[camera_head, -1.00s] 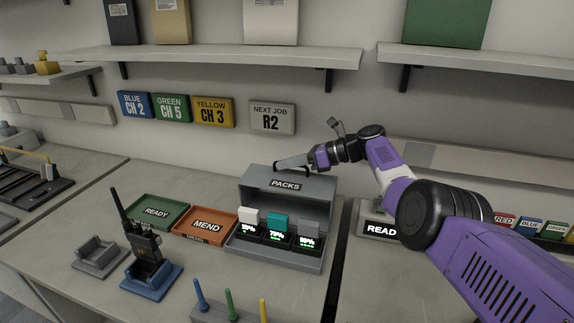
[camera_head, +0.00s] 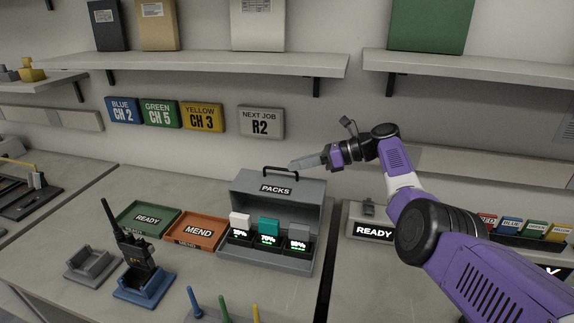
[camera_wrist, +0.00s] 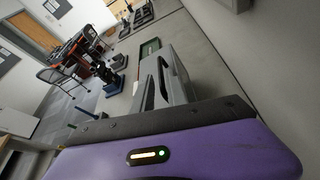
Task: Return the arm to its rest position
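My purple arm (camera_head: 500,280) reaches in from the right in the head view. My gripper (camera_head: 292,165) points left, just above or behind the top of the grey PACKS case (camera_head: 272,188) with its black handle. I see its grey fingers edge-on, so I cannot tell whether they are open or shut. Nothing shows held in it.
The case holds several packs. Left of it are the orange MEND tray (camera_head: 195,232), the green READY tray (camera_head: 148,217) and a radio (camera_head: 136,250) in a blue cradle. A READY stand (camera_head: 374,230) is to the right. A wall shelf (camera_head: 220,63) runs above.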

